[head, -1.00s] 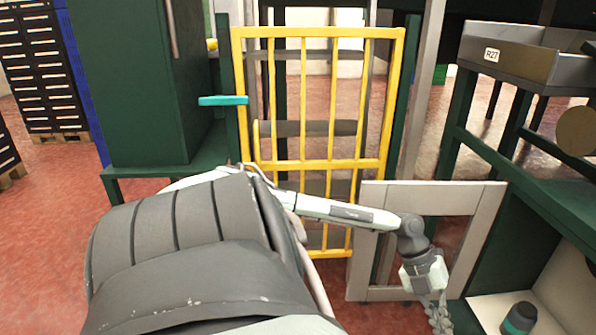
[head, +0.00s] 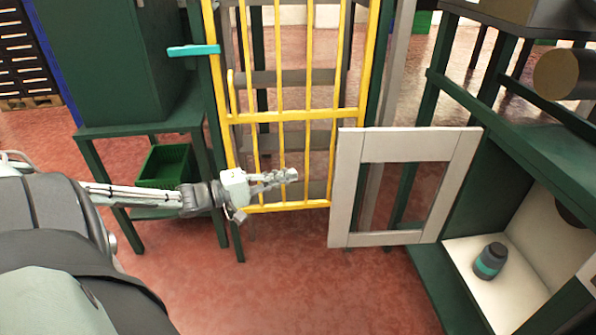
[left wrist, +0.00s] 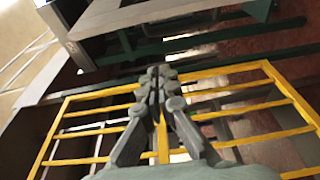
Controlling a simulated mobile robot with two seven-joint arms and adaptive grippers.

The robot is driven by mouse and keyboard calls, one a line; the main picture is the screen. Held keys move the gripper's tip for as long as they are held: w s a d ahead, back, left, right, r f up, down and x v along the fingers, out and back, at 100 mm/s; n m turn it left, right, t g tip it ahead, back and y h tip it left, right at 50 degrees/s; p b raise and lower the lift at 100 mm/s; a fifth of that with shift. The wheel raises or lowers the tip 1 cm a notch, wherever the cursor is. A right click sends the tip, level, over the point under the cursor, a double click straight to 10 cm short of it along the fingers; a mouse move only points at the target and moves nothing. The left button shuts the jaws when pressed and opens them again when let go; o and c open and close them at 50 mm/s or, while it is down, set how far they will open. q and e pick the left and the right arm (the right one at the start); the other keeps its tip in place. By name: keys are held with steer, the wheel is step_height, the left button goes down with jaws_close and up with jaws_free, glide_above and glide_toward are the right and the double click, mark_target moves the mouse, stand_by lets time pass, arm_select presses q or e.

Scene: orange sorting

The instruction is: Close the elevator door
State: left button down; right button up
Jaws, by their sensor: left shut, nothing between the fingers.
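A pale grey framed door (head: 349,190) with an open middle stands swung out at the left side of a green compartment (head: 437,290) in the head view. A yellow barred gate (head: 300,115) stands upright behind and to its left. Which of the two is the elevator door, I cannot tell for sure. My left gripper (head: 290,176) is shut and empty, pointing right, in front of the gate's lower part and left of the grey door. In the left wrist view its fingers (left wrist: 158,78) are together, with the yellow gate (left wrist: 255,107) beyond them. My right gripper is not in view.
A dark bottle with a teal band (head: 490,261) stands on the compartment's white floor (head: 500,300). A teal handle (head: 194,50) sticks out left of the gate. A green crate (head: 165,166) is on the stand's low shelf. Red floor in front is free.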

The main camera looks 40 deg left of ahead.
arm_select(q)
steer(key=w+d, duration=0.5)
steer(key=d, duration=0.2)
steer(key=shift+w+b, duration=0.4)
steer(key=shift+b, duration=0.05)
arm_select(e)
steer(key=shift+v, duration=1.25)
arm_select(q)
steer(key=shift+d, duration=0.15)
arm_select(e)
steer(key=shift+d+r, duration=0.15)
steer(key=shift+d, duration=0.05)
